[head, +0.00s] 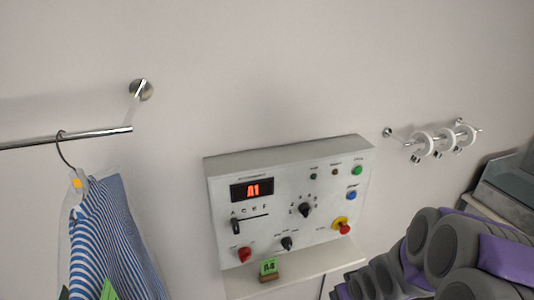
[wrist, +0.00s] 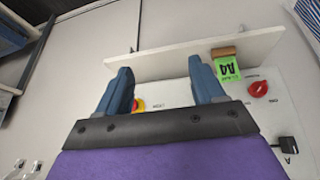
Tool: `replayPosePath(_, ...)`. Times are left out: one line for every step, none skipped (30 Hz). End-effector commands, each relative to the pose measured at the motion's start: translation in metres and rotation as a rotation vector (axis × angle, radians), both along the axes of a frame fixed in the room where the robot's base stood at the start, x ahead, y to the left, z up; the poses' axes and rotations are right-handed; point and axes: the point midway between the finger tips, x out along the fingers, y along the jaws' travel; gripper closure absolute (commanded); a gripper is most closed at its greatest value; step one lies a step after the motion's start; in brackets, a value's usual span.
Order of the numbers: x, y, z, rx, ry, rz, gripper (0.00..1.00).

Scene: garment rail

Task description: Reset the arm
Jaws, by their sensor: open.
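My gripper (wrist: 160,72) shows in the wrist view with its two blue fingers spread apart and nothing between them. Beyond the fingers are a white shelf (wrist: 180,55) and the control panel (wrist: 180,95), which appear upside down there. My grey and purple arm (head: 450,255) is folded at the lower right of the head view; I cannot make out the gripper's fingers there.
The control panel (head: 275,180) on the wall has a red display, knobs and buttons. A small green tag (head: 269,267) stands on the shelf (head: 300,277) below it. A striped garment (head: 105,240) hangs from a rail (head: 70,138) at left. White rings (head: 443,139) hang on a rod at right.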

Motion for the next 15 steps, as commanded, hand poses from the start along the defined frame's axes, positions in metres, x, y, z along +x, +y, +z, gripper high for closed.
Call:
replayPosePath(-0.009, 0.0, 0.003, -0.027, 0.026, -0.014, 0.32)
replayPosePath(-0.017, -0.001, 0.005, -0.04, 0.052, -0.026, 0.32)
replayPosePath(-0.028, -0.001, 0.009, -0.055, 0.082, -0.042, 0.32)
replayPosePath(-0.036, -0.001, 0.012, -0.066, 0.107, -0.054, 0.32)
replayPosePath(-0.045, 0.0, 0.015, -0.074, 0.13, -0.067, 0.32)
replayPosePath(-0.057, 0.001, 0.019, -0.084, 0.161, -0.085, 0.32)
replayPosePath(-0.067, 0.002, 0.021, -0.091, 0.185, -0.097, 0.32)
replayPosePath(-0.076, 0.004, 0.024, -0.095, 0.207, -0.109, 0.32)
replayPosePath(-0.09, 0.007, 0.028, -0.1, 0.239, -0.126, 0.32)
replayPosePath(-0.1, 0.009, 0.031, -0.101, 0.261, -0.138, 0.32)
replayPosePath(-0.111, 0.012, 0.033, -0.103, 0.285, -0.149, 0.32)
replayPosePath(-0.126, 0.016, 0.036, -0.101, 0.317, -0.164, 0.32)
replayPosePath(-0.136, 0.02, 0.039, -0.097, 0.338, -0.175, 0.32)
replayPosePath(-0.148, 0.024, 0.041, -0.094, 0.363, -0.183, 0.32)
replayPosePath(-0.163, 0.03, 0.044, -0.088, 0.394, -0.195, 0.32)
